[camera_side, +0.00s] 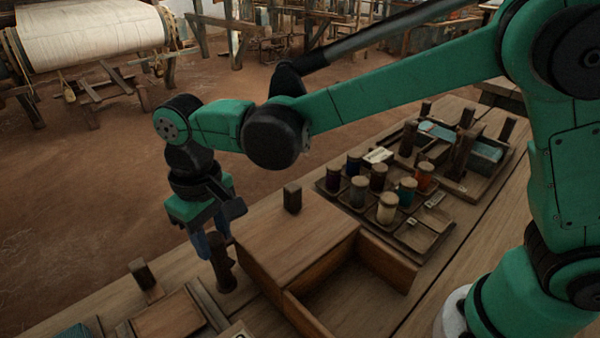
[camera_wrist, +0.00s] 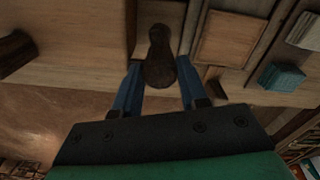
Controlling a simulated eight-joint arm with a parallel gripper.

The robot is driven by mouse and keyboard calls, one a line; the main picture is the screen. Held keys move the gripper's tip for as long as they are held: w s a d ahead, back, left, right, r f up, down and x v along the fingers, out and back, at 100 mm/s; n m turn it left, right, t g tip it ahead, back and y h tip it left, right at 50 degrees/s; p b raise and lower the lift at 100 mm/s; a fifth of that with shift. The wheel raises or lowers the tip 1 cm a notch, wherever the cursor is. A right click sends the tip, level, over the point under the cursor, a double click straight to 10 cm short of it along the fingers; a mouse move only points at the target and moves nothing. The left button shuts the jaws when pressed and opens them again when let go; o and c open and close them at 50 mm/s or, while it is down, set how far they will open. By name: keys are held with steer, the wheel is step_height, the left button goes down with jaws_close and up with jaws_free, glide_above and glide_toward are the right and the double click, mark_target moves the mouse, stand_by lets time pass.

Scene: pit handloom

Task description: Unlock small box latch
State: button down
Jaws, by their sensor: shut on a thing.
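The small wooden box (camera_side: 285,240) stands on the bench in the side view, with a dark peg (camera_side: 292,198) on its top and an open compartment (camera_side: 345,300) at its front right. A dark, round-ended wooden handle (camera_side: 221,265) stands upright by the box's left side; I cannot tell whether it is the latch. My gripper (camera_side: 213,243) points down over this handle. In the wrist view, my gripper's blue fingers (camera_wrist: 158,70) are shut on the handle (camera_wrist: 160,52), one on each side.
A tray (camera_side: 440,245) of several corked thread jars lies behind the box to the right. A divided rack (camera_side: 490,180) with blue pieces stands beyond it. A framed wooden panel (camera_side: 168,315) and another dark peg (camera_side: 143,274) are at the front left. The bench edge runs beneath my gripper's left.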

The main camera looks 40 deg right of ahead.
mark_target(213, 237)
steer(key=shift+m, duration=1.6)
steer(key=shift+c, duration=2.4)
jaws_free()
steer(key=shift+r, duration=2.85)
